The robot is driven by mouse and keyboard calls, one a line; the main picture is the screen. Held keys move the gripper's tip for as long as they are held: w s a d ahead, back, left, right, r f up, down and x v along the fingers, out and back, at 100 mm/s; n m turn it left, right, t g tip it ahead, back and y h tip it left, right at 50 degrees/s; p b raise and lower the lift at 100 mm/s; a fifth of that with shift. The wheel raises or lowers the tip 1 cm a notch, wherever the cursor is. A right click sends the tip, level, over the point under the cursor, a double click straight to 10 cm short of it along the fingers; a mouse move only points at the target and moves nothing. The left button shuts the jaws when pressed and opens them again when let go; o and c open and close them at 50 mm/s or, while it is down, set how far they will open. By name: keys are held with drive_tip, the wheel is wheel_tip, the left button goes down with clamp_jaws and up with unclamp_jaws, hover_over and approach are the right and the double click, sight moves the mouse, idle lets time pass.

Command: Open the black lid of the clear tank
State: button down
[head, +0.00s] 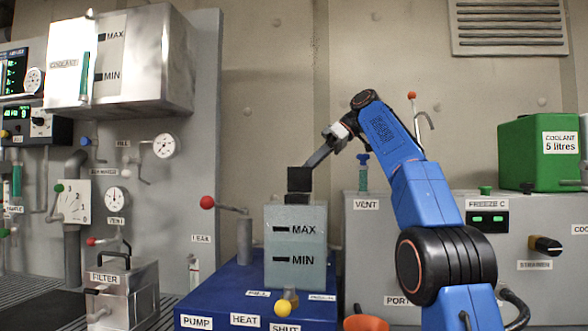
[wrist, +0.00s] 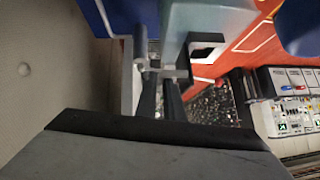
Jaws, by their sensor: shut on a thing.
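The clear tank (head: 296,245) is a pale grey-blue box with MAX and MIN marks on its front, standing on a blue base. The black lid (head: 300,180) shows as a dark square piece standing up above the tank's top, over a small dark grey block. My gripper (head: 309,165) reaches in from the upper right, and its tip is at the lid's top edge. It is shut on the lid, though the contact is small and partly hidden. In the wrist view, the dark fingers of my gripper (wrist: 160,95) are close together, near the pale tank side (wrist: 205,15).
A lever with a red knob (head: 207,202) stands left of the tank. A blue valve (head: 363,160) marked VENT is to the right. A yellow knob (head: 282,308) is in front. A green coolant box (head: 538,153) sits at the far right.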

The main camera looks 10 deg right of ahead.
drive_tip(key=shift+f, duration=0.15)
idle(0.4)
drive_tip(key=c, duration=1.9)
unclamp_jaws()
drive_tip(key=shift+o, duration=0.2)
drive_tip(key=shift+a, duration=0.15)
